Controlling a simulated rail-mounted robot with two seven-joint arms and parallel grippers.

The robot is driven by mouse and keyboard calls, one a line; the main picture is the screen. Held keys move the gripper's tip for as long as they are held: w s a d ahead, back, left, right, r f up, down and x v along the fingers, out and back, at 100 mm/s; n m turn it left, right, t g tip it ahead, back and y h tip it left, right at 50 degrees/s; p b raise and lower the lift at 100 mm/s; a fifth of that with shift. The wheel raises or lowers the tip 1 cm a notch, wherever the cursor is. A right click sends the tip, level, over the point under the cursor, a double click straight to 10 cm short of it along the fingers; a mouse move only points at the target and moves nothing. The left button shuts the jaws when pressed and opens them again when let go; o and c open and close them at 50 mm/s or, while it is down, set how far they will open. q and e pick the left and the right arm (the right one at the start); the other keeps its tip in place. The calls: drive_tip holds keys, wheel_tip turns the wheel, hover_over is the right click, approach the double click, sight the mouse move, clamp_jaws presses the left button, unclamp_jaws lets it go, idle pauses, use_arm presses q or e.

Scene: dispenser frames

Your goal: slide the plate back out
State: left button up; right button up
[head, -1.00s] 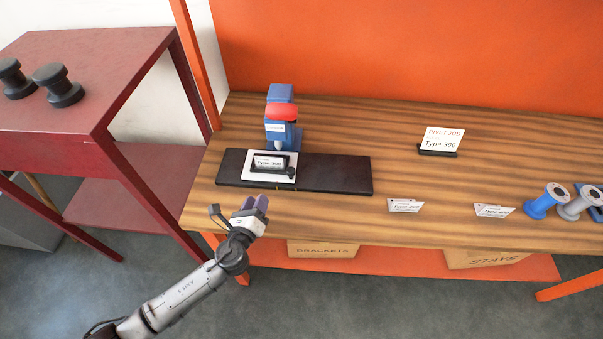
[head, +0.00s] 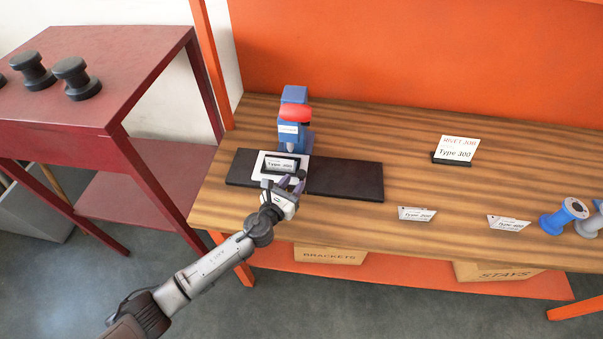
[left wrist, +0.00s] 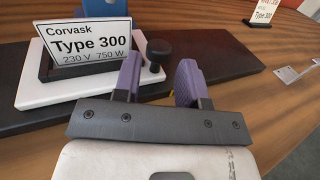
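A white plate (head: 262,159) lies on a dark base strip (head: 345,178) under a blue rivet press (head: 295,100) with a red top. A label reading Type 300 (head: 281,164) sits in a dark holder on the plate; it also shows in the left wrist view (left wrist: 86,45). A black knob (left wrist: 159,50) stands at the plate's right end. My left gripper (head: 285,182) is open at the plate's front edge. In the left wrist view its two purple fingers (left wrist: 158,80) are apart, with the knob just beyond the gap between them. My right gripper is out of view.
A Rivet Job Type 300 card (head: 456,149) stands at the back. Blue and grey spools (head: 564,216) are at right. A red table (head: 130,75) with black spools stands at left.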

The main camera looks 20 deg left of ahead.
sight(299, 176)
use_arm(q)
drive_tip(key=shift+w+d+b, duration=0.25)
drive_tip(key=shift+w, duration=1.05)
drive_tip(key=shift+w+d+b, duration=0.2)
drive_tip(key=shift+w+b, duration=0.05)
drive_tip(key=shift+w, duration=1.05)
clamp_jaws()
